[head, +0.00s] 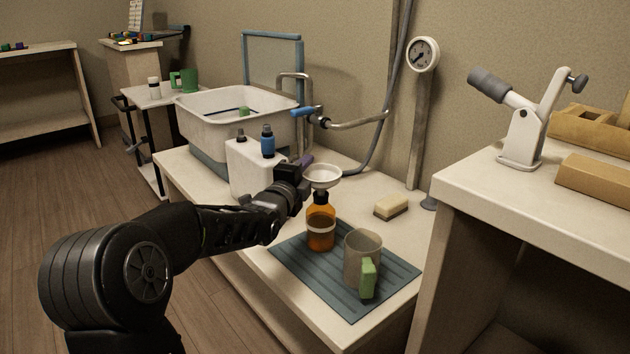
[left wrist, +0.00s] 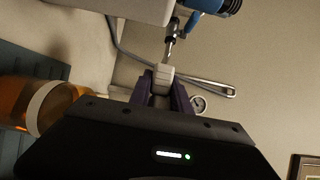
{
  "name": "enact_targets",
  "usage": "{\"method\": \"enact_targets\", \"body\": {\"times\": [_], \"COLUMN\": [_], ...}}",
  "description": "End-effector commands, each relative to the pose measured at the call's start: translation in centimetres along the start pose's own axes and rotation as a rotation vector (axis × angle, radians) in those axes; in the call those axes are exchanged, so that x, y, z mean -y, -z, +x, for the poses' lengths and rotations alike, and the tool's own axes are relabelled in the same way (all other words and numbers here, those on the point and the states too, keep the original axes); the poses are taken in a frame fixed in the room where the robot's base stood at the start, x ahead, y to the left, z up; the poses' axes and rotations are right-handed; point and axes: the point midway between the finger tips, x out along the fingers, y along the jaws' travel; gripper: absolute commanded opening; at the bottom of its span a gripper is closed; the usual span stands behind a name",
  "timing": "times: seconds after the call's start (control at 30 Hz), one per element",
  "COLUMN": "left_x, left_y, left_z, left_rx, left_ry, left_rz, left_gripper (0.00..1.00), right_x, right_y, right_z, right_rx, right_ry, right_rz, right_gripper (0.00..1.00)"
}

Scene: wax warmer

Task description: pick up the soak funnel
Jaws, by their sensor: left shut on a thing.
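The soak funnel (head: 322,177) is a white, shallow, round-rimmed cup. It shows just above the neck of the amber bottle (head: 320,229) in the head view; whether it rests in the neck or hangs just over it I cannot tell. My left gripper (head: 304,163) reaches in from the left to the funnel's side. In the left wrist view its purple fingers (left wrist: 162,90) are shut on a small pale piece (left wrist: 162,74), apparently part of the funnel. The funnel's bowl is not clear there. My right gripper is not in view.
The bottle and a mug with a green handle (head: 362,258) stand on a dark ribbed mat (head: 345,302). A sponge (head: 391,207) lies behind them. A white jug-like container (head: 245,170), a white basin (head: 200,110) and a blue-handled tap (head: 305,112) are close behind my gripper.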

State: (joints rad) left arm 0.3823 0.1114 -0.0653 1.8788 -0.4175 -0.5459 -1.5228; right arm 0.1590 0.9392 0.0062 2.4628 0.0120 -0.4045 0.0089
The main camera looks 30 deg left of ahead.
Motion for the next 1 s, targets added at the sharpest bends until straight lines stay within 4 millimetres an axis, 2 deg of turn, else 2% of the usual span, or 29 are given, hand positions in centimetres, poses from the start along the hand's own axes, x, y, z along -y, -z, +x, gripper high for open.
{"method": "enact_targets", "body": {"times": [0.13,0.27,0.6,0.7,1.0], "left_x": [0.5,2.0,8.5,9.6,10.0], "left_y": [0.0,0.0,0.0,0.0,0.0], "left_z": [0.0,0.0,0.0,0.0,0.0], "left_rx": [0.0,-0.001,-0.001,0.0,0.0], "left_ry": [0.002,0.003,0.004,0.002,0.0], "left_rz": [0.001,0.001,0.001,0.0,0.0], "left_gripper": [0.0,0.0,0.0,0.0,0.0], "right_x": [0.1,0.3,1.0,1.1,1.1], "right_y": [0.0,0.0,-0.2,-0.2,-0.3], "right_z": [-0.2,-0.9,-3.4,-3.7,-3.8], "right_rx": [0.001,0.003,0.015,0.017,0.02], "right_ry": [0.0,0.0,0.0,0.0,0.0], "right_rz": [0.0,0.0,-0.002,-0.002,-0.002], "right_gripper": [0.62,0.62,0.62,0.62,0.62]}}
